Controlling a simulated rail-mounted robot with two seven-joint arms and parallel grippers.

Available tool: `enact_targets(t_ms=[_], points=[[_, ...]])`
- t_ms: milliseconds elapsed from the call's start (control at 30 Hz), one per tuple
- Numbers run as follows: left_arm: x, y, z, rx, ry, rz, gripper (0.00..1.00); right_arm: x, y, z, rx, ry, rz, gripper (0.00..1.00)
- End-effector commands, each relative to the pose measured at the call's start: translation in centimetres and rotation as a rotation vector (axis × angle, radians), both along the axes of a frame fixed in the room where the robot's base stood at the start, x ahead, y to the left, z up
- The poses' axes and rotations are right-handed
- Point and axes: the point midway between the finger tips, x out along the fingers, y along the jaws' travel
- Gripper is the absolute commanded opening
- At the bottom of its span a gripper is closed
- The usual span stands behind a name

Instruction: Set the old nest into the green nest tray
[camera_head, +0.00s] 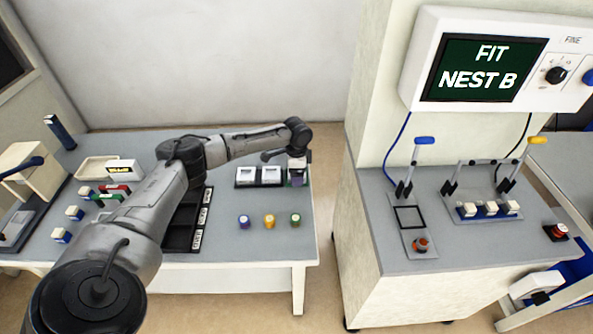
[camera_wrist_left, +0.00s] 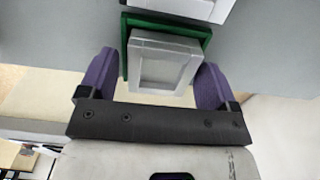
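My left gripper (camera_head: 297,180) is low at the right end of the left table in the head view. In the left wrist view its two purple fingers (camera_wrist_left: 160,75) stand apart on either side of a pale grey square nest (camera_wrist_left: 145,68) with a recessed middle. A gap shows between the left finger and the nest; the right finger looks very close to it. The green nest tray (camera_wrist_left: 160,20) shows behind the nest, its rim along the top and right. The nest overlaps the tray; whether it is fully seated I cannot tell. My right gripper is not in view.
Two white nests (camera_head: 270,175) sit in dark trays just left of the gripper. Purple, orange and green-topped pieces (camera_head: 269,221) stand in front. Black bins (camera_head: 180,238) lie further left. A bench (camera_head: 470,235) with levers stands right, under a screen (camera_head: 484,67) reading "FIT NEST B".

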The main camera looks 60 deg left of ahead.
Motion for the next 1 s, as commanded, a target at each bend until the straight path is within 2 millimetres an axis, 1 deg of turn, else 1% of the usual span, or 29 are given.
enact_targets(t_ms=[267, 367, 467, 800, 1000], points=[[0.0, 0.0, 0.1, 0.0, 0.0, 0.0, 0.89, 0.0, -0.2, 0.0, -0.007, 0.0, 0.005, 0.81], [0.0, 0.1, 0.4, 0.001, 0.0, 0.001, 0.89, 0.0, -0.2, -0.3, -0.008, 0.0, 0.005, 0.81], [0.0, 0.0, 1.9, 0.0, 0.0, 0.001, 0.89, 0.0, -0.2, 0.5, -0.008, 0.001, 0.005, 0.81], [0.0, 0.0, 8.2, 0.0, -0.001, 0.0, 0.89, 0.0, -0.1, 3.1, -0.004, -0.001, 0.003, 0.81], [0.1, 0.0, 10.9, 0.0, -0.001, 0.0, 0.89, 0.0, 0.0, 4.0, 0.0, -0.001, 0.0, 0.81]])
